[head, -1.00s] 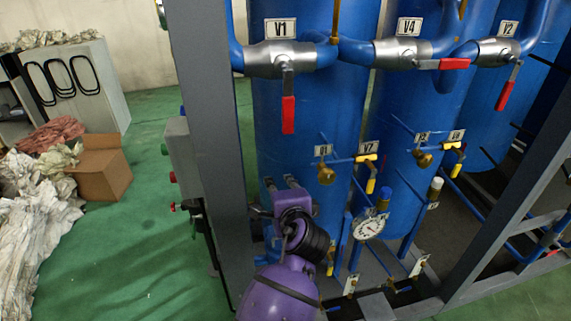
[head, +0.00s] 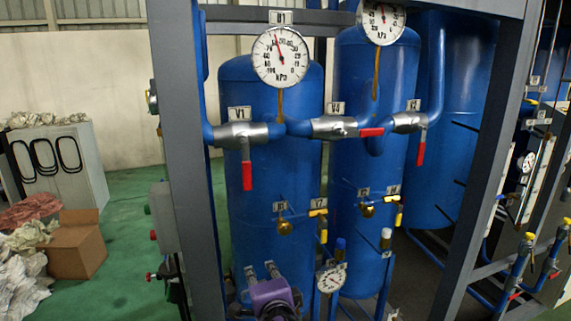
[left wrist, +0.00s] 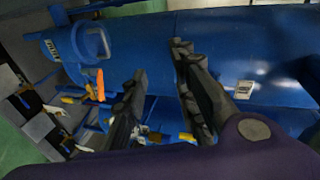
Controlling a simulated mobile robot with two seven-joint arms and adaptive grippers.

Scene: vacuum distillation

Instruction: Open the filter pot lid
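I cannot make out a filter pot or its lid for certain in the head view. In the left wrist view, a round blue fitting with a labelled top (left wrist: 60,45) lies at the upper left, and I cannot tell if it is the pot. My purple left gripper (head: 261,268) is at the bottom of the head view, in front of the lower part of the left blue tank (head: 252,185). Its two dark fingers (left wrist: 159,60) are spread and empty in the left wrist view. My right gripper is not in view.
A grey frame post (head: 180,150) stands left of the tanks. Red-handled valves, including V1 (head: 240,134), and a pressure gauge (head: 280,57) are above. A small gauge (head: 331,278) is right of my gripper. A cardboard box (head: 75,247) sits on the floor at left.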

